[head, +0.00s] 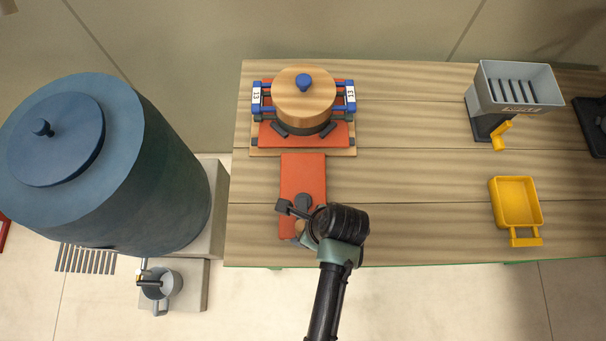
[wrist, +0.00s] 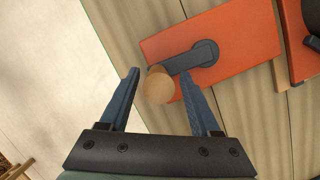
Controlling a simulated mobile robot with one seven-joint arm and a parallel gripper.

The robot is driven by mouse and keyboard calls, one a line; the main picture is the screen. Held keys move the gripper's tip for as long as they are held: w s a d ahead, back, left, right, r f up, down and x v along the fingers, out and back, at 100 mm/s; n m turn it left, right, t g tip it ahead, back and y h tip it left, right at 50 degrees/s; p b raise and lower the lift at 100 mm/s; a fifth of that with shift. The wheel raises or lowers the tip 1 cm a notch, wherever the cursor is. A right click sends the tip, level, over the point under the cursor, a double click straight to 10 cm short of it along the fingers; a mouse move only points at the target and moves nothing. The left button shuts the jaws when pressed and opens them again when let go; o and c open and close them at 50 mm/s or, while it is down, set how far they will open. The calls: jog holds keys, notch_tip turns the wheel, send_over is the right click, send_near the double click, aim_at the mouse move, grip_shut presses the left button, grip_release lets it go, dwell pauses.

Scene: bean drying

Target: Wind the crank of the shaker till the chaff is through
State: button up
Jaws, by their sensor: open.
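The shaker (head: 342,134) is an orange-red frame with blue rails, holding a round pot with a wooden lid (head: 303,92) and blue knob. An orange plate (head: 290,175) extends from it toward me. On this plate is a dark crank arm (wrist: 188,58) with a round wooden knob (wrist: 158,88). In the wrist view, my gripper (wrist: 160,74) is open, with one blue finger on each side of the knob. I cannot tell whether either finger touches it. In the head view, my wrist partly hides the crank. The lid hides the pot's inside, and I see no chaff.
At the right of the table (head: 410,190) stand a grey slotted hopper (head: 550,86) with a yellow crank (head: 502,136) and a yellow tray (head: 515,202). A big blue drum (head: 165,170) stands left, with a grey mug (head: 168,283) below it. The table's middle is clear.

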jog(key=p+v, duration=0.6)
jog(key=shift+p, duration=0.35)
jog(key=shift+d+r, duration=0.1)
dwell(0.5)
